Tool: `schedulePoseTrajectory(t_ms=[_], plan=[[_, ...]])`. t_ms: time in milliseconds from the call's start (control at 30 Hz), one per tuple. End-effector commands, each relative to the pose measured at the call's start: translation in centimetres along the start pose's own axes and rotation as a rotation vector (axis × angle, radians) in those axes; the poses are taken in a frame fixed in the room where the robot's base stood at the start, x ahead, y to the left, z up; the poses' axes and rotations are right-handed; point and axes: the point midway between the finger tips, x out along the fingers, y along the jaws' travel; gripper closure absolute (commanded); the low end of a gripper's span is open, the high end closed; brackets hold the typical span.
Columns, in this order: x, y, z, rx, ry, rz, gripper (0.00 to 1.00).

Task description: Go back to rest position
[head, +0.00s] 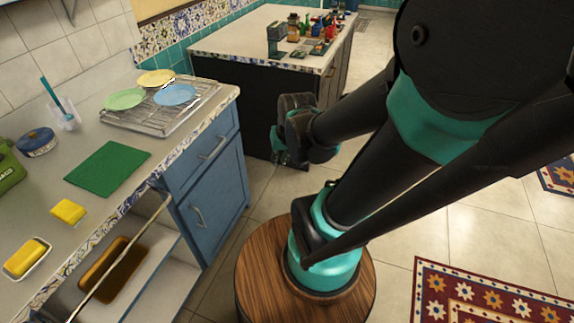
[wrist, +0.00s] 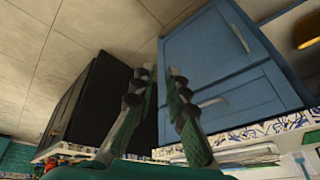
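My gripper (head: 281,146) hangs in the air over the floor between the blue cabinet and the dark island, at the end of my folded arm. In the wrist view, its two fingers (wrist: 160,72) lean towards each other with a narrow gap between the tips. Nothing is held between them. The wrist view is turned over, with the counter at the bottom and the floor at the top.
A blue cabinet (head: 212,185) under the left counter stands close to my gripper. Plates (head: 175,94) rest on a rack (head: 153,119) there. The island (head: 258,45) behind carries several bottles.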

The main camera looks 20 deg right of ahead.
Motion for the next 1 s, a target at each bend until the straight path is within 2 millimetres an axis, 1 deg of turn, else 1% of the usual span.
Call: schedulePoseTrajectory(t_ms=[33,100,200,1000], plan=[[0.1,0.8,1.3,-0.026,-0.003,0.027,0.86],[0.1,1.5,2.4,-0.052,-0.007,0.056,0.86],[0.1,2.0,3.0,-0.07,-0.009,0.073,0.86],[0.1,2.0,3.0,-0.07,-0.009,0.074,0.86]])
